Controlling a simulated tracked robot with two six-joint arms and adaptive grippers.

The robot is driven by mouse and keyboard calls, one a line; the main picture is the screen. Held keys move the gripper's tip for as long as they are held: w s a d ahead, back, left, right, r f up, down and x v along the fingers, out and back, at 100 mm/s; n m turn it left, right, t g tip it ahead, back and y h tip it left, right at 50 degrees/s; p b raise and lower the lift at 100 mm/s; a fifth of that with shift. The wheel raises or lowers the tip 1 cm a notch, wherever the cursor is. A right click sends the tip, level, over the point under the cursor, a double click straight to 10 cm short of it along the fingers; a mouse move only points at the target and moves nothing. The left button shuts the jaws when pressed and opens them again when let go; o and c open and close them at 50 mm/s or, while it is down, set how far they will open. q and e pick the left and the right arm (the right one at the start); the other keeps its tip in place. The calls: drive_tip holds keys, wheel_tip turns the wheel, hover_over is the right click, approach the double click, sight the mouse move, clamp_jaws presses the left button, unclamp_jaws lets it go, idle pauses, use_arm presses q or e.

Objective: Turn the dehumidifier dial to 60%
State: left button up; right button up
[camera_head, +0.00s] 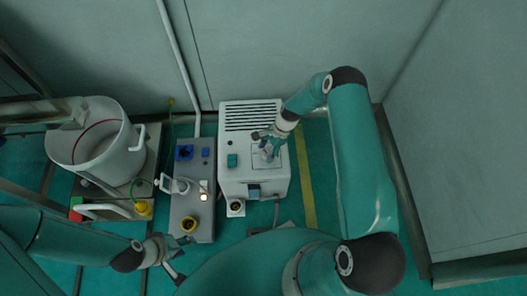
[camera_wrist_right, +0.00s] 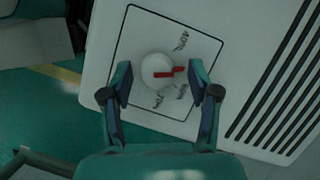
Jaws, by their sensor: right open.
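The dehumidifier (camera_head: 238,178) is a white box with a black grille, standing in the middle of the head view. In the right wrist view its dial (camera_wrist_right: 152,66) is a round white knob with a red pointer directed to the right. In the head view the right gripper (camera_head: 268,152) covers the dial. My left gripper (camera_head: 174,264) is low on the left, away from the dehumidifier; its jaw state is unclear.
A white sieve pot (camera_head: 128,160) stands further left. A wall rises behind. A yellow floor stripe (camera_head: 306,190) runs to the right.

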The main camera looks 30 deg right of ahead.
drive_tip(key=v, duration=1.2)
drive_tip(key=shift+w, duration=0.1)
